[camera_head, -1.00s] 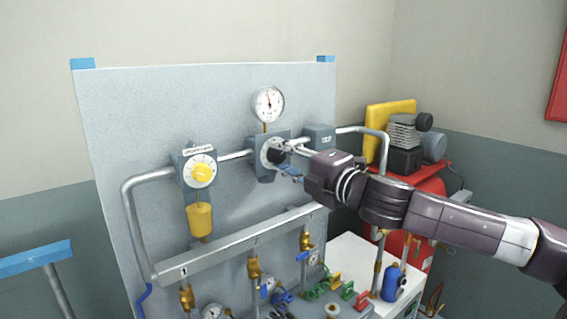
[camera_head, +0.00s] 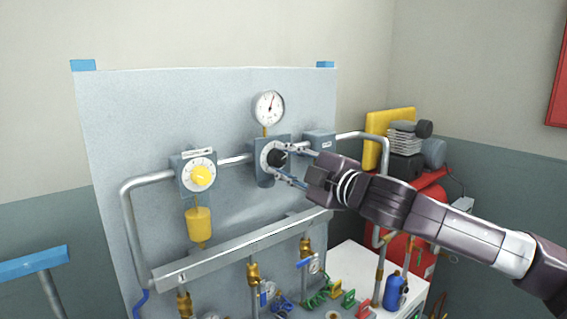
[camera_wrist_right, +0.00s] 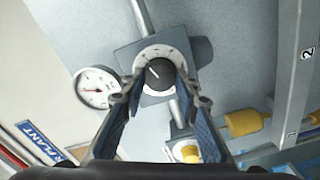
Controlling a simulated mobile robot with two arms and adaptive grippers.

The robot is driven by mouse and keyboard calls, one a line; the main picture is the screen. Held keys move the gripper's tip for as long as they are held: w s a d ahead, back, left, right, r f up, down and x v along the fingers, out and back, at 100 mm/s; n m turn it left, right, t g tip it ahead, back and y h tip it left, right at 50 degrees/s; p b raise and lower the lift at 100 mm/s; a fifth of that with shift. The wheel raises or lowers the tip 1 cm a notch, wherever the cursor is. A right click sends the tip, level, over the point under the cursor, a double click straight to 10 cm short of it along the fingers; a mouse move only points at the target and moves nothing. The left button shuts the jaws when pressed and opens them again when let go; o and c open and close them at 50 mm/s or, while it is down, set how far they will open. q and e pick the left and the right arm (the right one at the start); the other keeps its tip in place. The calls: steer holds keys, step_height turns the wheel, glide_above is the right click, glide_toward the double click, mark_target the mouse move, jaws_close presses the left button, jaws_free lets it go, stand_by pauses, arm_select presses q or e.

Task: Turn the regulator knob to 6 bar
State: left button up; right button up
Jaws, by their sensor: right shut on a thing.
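The black regulator knob (camera_head: 277,158) sits on a grey block with a white dial ring, in the middle of the upright panel. A white mark shows on the knob (camera_wrist_right: 160,74) in the right wrist view. My right gripper (camera_head: 284,165) has its fingers on either side of the knob and is shut on it. It also shows in the right wrist view (camera_wrist_right: 160,98). The round white pressure gauge (camera_head: 269,107) is above the knob, its needle pointing up and slightly right. The figures on the dial and gauge are too small to read. My left gripper is not in view.
A yellow knob on a white dial (camera_head: 201,175) is left of the regulator, with a yellow cup (camera_head: 201,225) below. Pipes and a manifold rail (camera_head: 240,246) cross the panel (camera_head: 120,120). A red compressor (camera_head: 405,250) stands behind my right arm.

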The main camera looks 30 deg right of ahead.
steer(key=o, duration=1.1)
steer(key=shift+o, duration=0.2)
